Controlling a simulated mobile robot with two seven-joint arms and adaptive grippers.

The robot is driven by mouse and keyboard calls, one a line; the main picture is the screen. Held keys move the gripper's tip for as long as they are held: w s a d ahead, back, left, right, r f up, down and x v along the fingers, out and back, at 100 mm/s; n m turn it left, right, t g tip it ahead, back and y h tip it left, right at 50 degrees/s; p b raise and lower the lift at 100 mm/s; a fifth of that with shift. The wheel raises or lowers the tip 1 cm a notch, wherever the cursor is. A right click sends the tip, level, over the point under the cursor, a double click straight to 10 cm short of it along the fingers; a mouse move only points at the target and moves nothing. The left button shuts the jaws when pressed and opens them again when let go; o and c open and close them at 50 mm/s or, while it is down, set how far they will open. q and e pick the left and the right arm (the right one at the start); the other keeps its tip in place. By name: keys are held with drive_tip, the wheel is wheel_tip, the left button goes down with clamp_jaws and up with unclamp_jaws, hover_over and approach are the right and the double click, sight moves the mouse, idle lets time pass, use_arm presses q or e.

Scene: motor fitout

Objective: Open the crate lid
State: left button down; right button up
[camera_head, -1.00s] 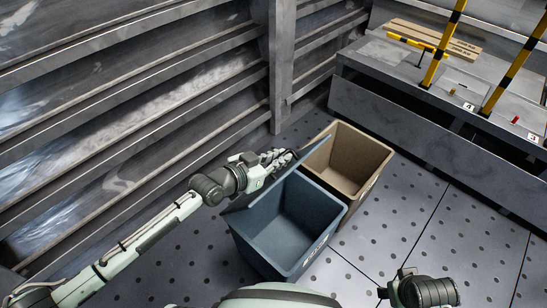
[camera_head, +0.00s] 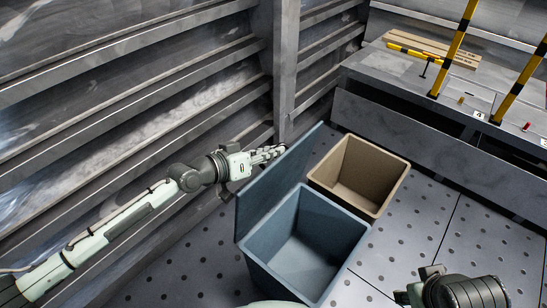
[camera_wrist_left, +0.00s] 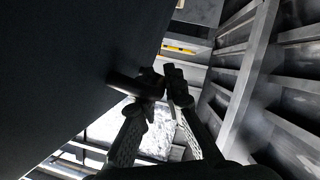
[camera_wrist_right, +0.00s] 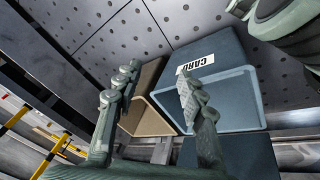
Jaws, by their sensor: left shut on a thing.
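The blue crate (camera_head: 312,262) stands open on the floor in the head view. Its lid (camera_head: 275,182) is raised along the crate's left side, and its inner face shows. My left gripper (camera_head: 274,153) is behind the lid's upper part. The left wrist view shows the lid as a dark panel (camera_wrist_left: 70,65), with the left fingers (camera_wrist_left: 158,95) shut around a dark bar-like part at it. My right gripper (camera_head: 420,285) is at the lower right. In the right wrist view its fingers (camera_wrist_right: 163,85) are apart and empty, with the blue crate's "CARD" label (camera_wrist_right: 196,65) beyond.
A brown open crate (camera_head: 388,195) stands right behind the blue one. A ribbed metal wall (camera_head: 130,110) runs close behind my left arm. A grey bench (camera_head: 415,120) with yellow-black posts (camera_head: 452,50) is at the back right. The perforated floor (camera_head: 440,215) at right is clear.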

use_arm(q)
drive_tip(key=shift+w+a, duration=0.1)
drive_tip(key=shift+a, duration=0.1)
idle(0.3)
drive_tip(key=c, duration=1.9)
unclamp_jaws()
drive_tip(key=v, duration=1.2)
drive_tip(key=o, duration=0.3)
